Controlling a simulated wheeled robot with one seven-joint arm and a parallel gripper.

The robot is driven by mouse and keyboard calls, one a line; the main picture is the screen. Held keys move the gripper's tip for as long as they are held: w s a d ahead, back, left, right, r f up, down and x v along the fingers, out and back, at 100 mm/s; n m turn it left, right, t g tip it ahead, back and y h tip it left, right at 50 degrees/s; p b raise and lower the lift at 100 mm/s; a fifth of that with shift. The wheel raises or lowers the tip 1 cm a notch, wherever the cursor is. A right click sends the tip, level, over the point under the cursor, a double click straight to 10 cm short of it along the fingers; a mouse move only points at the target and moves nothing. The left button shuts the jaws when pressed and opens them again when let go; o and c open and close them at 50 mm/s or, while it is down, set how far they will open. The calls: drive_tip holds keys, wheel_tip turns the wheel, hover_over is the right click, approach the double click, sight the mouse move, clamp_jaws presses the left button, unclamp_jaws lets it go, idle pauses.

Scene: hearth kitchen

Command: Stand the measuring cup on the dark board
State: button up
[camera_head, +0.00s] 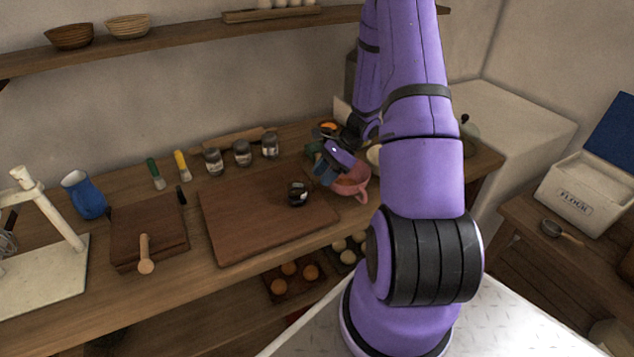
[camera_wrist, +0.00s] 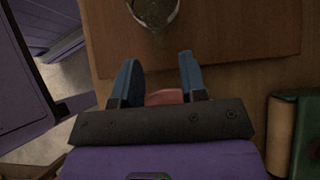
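The dark board (camera_head: 255,218) lies flat on the counter. A small dark, shiny round vessel (camera_head: 297,193) rests on its right part; in the wrist view it (camera_wrist: 155,10) is cut off by the top edge. A pink cup with a handle (camera_head: 354,184) is right of the board, partly hidden by my gripper. I cannot tell for sure which of the two is the measuring cup. My gripper (camera_wrist: 158,65) has its blue fingers apart, pointing towards the dark vessel, with nothing between the tips. A bit of pink (camera_wrist: 165,97) shows between the finger bases; contact is unclear.
A smaller board (camera_head: 150,232), a blue jug (camera_head: 84,195) and a white stand (camera_head: 45,270) are left. A green object (camera_wrist: 308,135) lies close right in the wrist view. The board's left part is bare.

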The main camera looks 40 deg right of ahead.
drive_tip(key=v, duration=0.8)
drive_tip(key=s+a+r+n+g+h, duration=0.1)
drive_tip(key=a+r+n+h, duration=0.1)
drive_tip(key=a+r+n, duration=0.5)
drive_tip(key=s+a+r+n+h, duration=0.1)
drive_tip(key=a+r+n+h, duration=0.15)
drive_tip(key=a+r, duration=0.85)
drive_tip(key=s+a+r+n+t+h, duration=0.2)
drive_tip(key=s+a+r+n, duration=0.2)
drive_tip(key=s+r+n, duration=0.2)
drive_tip(key=s+a+r+n+t+h, duration=0.1)
drive_tip(key=s+a+r+n, duration=0.3)
drive_tip(key=s+r, duration=0.4)
drive_tip(key=shift+s+n+t+h, duration=0.4)
drive_tip(key=shift+s+n, duration=0.2)
drive_tip(key=shift+n, duration=0.25)
drive_tip(key=shift+d+r, duration=0.1)
